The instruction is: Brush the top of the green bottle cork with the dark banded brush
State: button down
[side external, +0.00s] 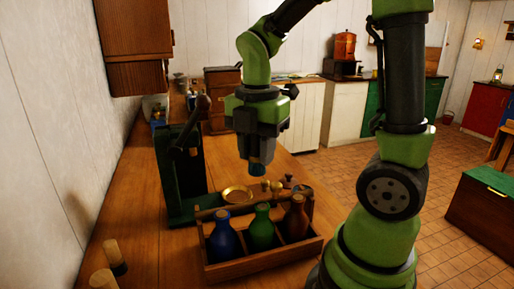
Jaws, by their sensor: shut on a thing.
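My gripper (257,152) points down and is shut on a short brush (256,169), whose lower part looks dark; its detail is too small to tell. The green bottle (261,233) stands upright in the middle of a wooden carrier, with a tan cork (263,207) in its top. In the picture the brush is above the cork, with a clear gap between them. A blue bottle (222,243) stands to its left and a brown bottle (295,222) to its right.
The wooden carrier (262,265) has a raised handle beside the bottles. A brass dish (237,194) and small items lie behind it. A dark green stand (176,175) rises at the left. Two tan cylindrical pieces (114,253) (103,279) stand at front left. The left counter is partly clear.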

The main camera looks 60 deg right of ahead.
jog(key=shift+f, duration=4.2)
jog(key=shift+s+d+r, duration=0.3)
jog(key=shift+d+r, duration=0.05)
jog(key=shift+r, duration=0.15)
jog(key=shift+s+d, duration=0.4)
jog(key=shift+s, duration=0.1)
jog(key=shift+w+a+f, duration=0.35)
jog(key=shift+w+a, duration=0.25)
jog(key=shift+w, duration=0.05)
jog(key=shift+w+a+r, duration=0.15)
jog(key=shift+s+d, duration=0.6)
jog(key=shift+d, duration=0.05)
jog(key=shift+s, duration=0.1)
jog(key=shift+w+a, duration=0.6)
jog(key=shift+w, duration=0.05)
jog(key=shift+w+r, duration=0.15)
jog(key=shift+r, duration=3.8)
